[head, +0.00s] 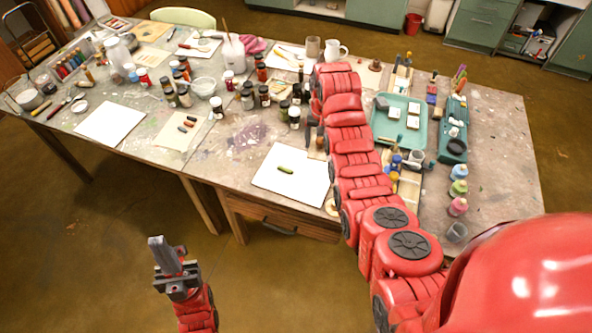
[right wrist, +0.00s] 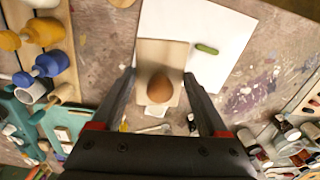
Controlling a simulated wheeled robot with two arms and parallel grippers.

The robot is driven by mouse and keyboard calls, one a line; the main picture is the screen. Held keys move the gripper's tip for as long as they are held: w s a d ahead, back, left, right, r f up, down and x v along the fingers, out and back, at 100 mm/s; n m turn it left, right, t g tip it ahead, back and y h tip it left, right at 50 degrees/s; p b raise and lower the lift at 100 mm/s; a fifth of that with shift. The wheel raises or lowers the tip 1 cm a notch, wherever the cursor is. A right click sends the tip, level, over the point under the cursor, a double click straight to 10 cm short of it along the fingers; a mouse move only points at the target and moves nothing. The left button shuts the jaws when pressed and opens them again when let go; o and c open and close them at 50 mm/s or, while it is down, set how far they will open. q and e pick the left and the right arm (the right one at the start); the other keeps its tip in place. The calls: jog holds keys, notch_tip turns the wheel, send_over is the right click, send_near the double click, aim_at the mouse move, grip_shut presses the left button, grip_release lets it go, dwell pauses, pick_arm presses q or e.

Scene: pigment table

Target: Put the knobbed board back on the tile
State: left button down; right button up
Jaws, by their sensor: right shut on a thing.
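The knobbed board (right wrist: 176,54) is a flat tan rectangle with a brown, egg-shaped knob (right wrist: 160,88) in the right wrist view. My right gripper (right wrist: 158,76) is shut on the board, one dark finger at each side. In this view the board overlaps a white sheet-like square that bears a green stick (right wrist: 206,48). The same white square (head: 288,189) lies near the table's front edge in the head view. I cannot tell whether it is the tile, nor the board's height above it. My left gripper (head: 163,247) is off the table; its jaw opening is unclear.
My right arm crosses over the table and hides part of it. A teal tray (head: 412,144) and paint bottles (head: 458,187) stand to its right. Several dark jars (head: 247,97) stand to its left. A beige sheet (head: 170,140) with brown pieces lies left of the white square.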

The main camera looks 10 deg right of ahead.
aim_at(316, 156)
jog(key=shift+m, duration=0.8)
jog(key=s+f, duration=0.1)
jog(key=s+a+f, duration=0.1)
jog(key=f, duration=0.1)
jog(key=shift+s+a+f, duration=0.25)
jog(key=shift+s+a, duration=0.15)
jog(key=shift+s+a+f+b, duration=0.1)
jog(key=shift+s+f+b, duration=0.1)
jog(key=shift+f+b, duration=0.75)
notch_tip(316, 156, down, 4)
jog(key=shift+w+f+p, duration=0.1)
jog(key=shift+p, duration=0.85)
jog(key=shift+f, duration=0.55)
notch_tip(316, 156, down, 2)
jog(key=shift+f+p, duration=0.2)
jog(key=shift+p, duration=0.4)
jog(key=shift+f, duration=0.25)
